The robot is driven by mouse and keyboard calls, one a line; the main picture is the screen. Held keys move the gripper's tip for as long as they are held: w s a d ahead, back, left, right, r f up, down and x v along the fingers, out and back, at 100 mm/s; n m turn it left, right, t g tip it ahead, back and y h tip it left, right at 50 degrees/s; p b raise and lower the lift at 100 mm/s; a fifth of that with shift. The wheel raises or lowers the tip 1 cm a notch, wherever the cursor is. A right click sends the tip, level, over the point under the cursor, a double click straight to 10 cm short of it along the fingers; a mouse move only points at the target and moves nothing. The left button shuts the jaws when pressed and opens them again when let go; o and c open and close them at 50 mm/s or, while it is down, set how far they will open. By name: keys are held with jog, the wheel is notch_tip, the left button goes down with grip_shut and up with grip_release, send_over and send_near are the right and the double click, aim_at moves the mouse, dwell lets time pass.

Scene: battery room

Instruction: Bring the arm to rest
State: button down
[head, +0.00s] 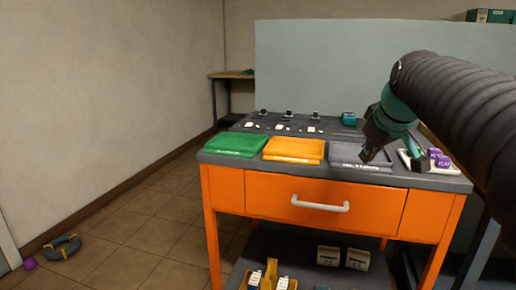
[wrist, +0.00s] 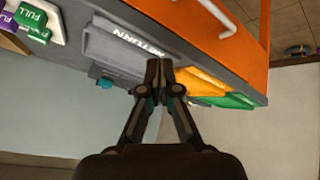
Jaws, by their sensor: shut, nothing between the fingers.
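My gripper (head: 367,155) hangs above the right part of the orange workbench, over the grey tray (head: 345,157). In the wrist view my gripper (wrist: 159,65) has its fingertips together, with nothing between them. The grey tray (wrist: 118,48) carries a lettered front edge. My arm comes in from the right edge of the head view, dark and ribbed, with a teal wrist.
The orange workbench (head: 270,198) has a drawer with a white handle (head: 320,204). Green (head: 235,144) and orange (head: 293,149) trays stand left of the grey one. A white holder (head: 405,161) with purple blocks (head: 439,159) stands right. Floor at left is mostly clear.

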jog(key=s+a+f+m+g, duration=0.1)
jog(key=s+a+f, duration=0.3)
jog(key=s+f, duration=0.7)
jog(key=s+a+f+m+g, duration=0.1)
jog(key=s+a+f+m, duration=0.2)
jog(key=s+f, duration=0.8)
jog(key=shift+s+a+m, duration=0.3)
jog(key=shift+s+a, duration=0.35)
jog(key=shift+s, duration=0.35)
